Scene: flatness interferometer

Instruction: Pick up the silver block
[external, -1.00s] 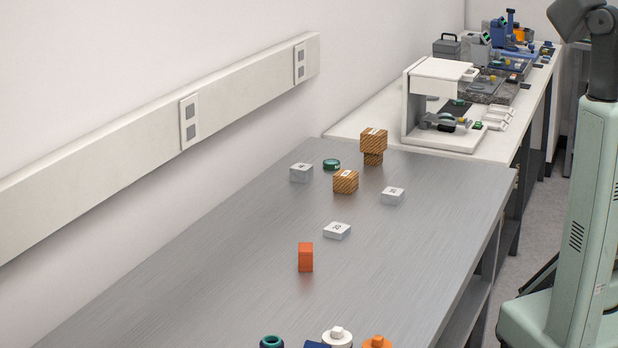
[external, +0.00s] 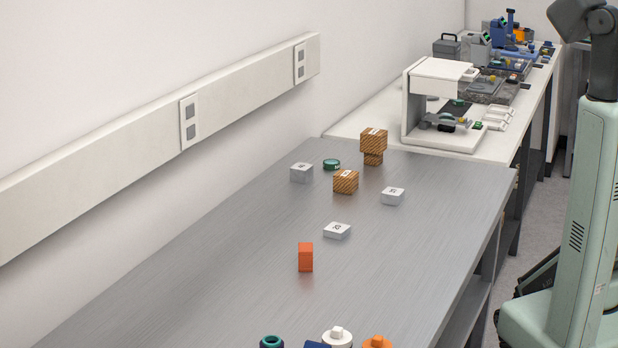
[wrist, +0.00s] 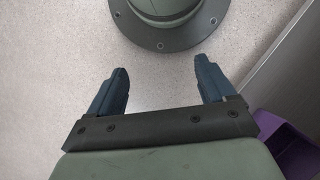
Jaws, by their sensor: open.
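Three light grey, silver-looking blocks with dark markings lie on the metal table in the external view. One is a taller block (external: 301,173) at the back left. One is a flatter block (external: 392,196) towards the right. One is a flat block (external: 337,231) nearer the middle. I cannot tell which is the one named silver. My gripper (wrist: 161,65) shows in the wrist view with its two dark blue fingers apart and nothing between them. It is over the floor, away from the blocks.
The metal table (external: 240,260) also holds an orange block (external: 306,257), a striped brown block (external: 346,181), stacked striped blocks (external: 373,141) and a green disc (external: 331,164). Several coloured parts stand at the front edge. A white bench (external: 375,130) with instruments adjoins behind. A purple bin (wrist: 280,150) shows in the wrist view.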

